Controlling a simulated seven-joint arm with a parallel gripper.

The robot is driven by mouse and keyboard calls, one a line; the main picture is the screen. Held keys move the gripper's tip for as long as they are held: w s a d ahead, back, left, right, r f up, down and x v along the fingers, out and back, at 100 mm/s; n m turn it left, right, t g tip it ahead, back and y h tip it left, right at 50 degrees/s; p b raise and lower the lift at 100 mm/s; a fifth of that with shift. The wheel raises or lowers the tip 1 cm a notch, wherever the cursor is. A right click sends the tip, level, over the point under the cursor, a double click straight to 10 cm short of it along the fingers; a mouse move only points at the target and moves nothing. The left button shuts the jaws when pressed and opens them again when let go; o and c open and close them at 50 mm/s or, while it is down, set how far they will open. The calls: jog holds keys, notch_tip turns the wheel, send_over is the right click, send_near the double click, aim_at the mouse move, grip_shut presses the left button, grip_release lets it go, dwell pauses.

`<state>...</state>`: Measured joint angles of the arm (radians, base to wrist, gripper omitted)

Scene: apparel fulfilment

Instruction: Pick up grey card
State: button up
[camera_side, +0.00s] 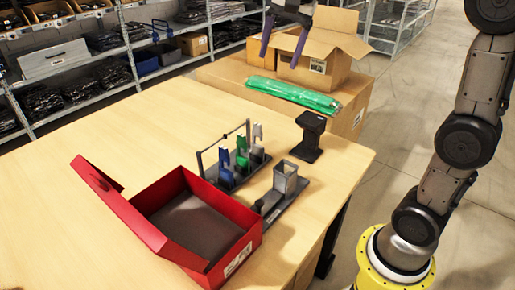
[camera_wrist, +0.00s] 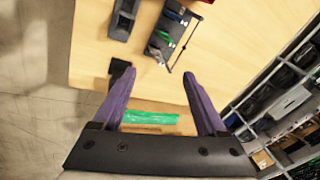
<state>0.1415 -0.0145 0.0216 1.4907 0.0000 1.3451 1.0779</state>
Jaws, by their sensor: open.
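A pale grey card (camera_side: 257,132) stands upright at the far end of a small dark rack (camera_side: 199,160) on the table, in the side view. A green card (camera_side: 242,150) and a blue card (camera_side: 226,160) stand in the same rack. The rack also shows at the top of the wrist view (camera_wrist: 161,42), where the grey card is too small to tell for sure. My gripper (camera_side: 285,42) is open and empty, with purple fingers. It is high beyond the table, over the cardboard boxes, well away from the rack. The wrist view shows its fingers spread (camera_wrist: 158,74).
A grey holder (camera_side: 284,182) and a black stand-like device (camera_side: 310,137) are beside the rack. An open red box (camera_side: 240,250) is at the front. A green package (camera_side: 294,95) lies on a large carton (camera_side: 352,108) near an open carton (camera_side: 312,72). The table's left side is clear.

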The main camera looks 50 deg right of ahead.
jog(key=w+d+f+m+g, duration=0.1)
jog(key=w+d+f+m, duration=0.2)
jog(key=w, duration=0.4)
jog(key=m+g, duration=0.1)
jog(key=g, duration=0.1)
send_over(257, 124)
jog(key=d, duration=0.1)
notch_tip(257, 124, down, 21)
jog(key=shift+a+f, duration=0.2)
jog(key=shift+f, duration=1.4)
jog(key=shift+a+f, duration=0.15)
jog(key=shift+f, duration=1.45)
grip_shut()
